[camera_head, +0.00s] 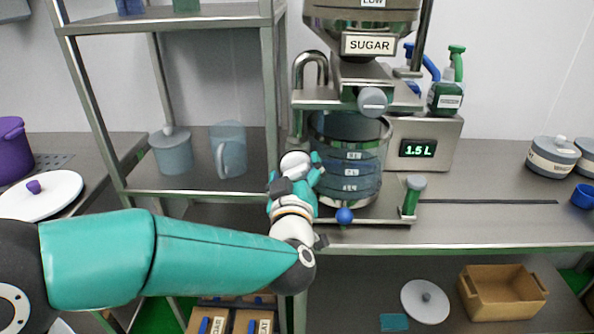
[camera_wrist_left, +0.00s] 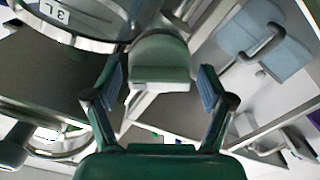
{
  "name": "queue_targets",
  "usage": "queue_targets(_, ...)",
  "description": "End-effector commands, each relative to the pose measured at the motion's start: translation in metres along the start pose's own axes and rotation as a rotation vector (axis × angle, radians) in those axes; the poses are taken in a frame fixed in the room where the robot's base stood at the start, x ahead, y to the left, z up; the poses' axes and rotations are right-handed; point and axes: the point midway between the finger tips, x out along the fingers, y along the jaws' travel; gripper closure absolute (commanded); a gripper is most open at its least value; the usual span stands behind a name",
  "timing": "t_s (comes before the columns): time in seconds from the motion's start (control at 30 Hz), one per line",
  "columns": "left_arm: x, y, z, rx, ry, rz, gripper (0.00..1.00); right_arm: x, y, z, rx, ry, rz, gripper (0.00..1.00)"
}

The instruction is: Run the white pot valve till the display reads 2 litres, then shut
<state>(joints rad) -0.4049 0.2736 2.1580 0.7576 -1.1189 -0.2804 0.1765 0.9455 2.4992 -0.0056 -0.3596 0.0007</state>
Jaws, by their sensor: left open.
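The display (camera_head: 418,149) reads 1.5 L in green digits. Left of it a see-through pot (camera_head: 350,150) with volume labels stands under the sugar hopper; its rim with a 3L label shows in the wrist view (camera_wrist_left: 75,38). My left gripper (camera_head: 318,170) is at the pot's left side. In the wrist view its two fingers (camera_wrist_left: 162,90) are apart, with a grey-green capped handle (camera_wrist_left: 160,62) between or just beyond them; I cannot tell if they touch it. I cannot tell whether this is the white pot valve. My right gripper is not in view.
A blue knob (camera_head: 344,216) sits at the pot's base, and a grey-capped post (camera_head: 414,185) stands to its right. A metal shelf rack (camera_head: 180,18) stands left, holding a grey-blue jug (camera_head: 229,150).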

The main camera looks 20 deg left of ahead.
Motion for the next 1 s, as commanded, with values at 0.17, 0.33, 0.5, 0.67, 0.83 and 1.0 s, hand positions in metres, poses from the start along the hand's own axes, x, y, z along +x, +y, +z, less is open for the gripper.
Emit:
queue_targets(0.17,-0.015,0.001,0.0,-0.001,-0.001,0.002,0.18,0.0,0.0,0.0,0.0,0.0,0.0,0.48)
queue_targets(0.33,-0.046,0.002,0.0,-0.001,-0.001,0.005,0.18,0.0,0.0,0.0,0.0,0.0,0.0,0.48)
queue_targets(0.5,-0.081,0.002,0.001,-0.001,-0.001,0.006,0.18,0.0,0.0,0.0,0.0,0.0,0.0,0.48)
queue_targets(0.67,-0.105,0.001,0.001,-0.001,-0.001,0.004,0.18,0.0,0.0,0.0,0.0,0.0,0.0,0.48)
queue_targets(0.83,-0.117,0.0,0.001,-0.001,0.0,0.001,0.18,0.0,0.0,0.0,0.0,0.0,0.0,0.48)
queue_targets(1.0,-0.118,-0.001,0.001,-0.001,0.0,-0.001,0.18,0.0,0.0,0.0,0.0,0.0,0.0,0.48)
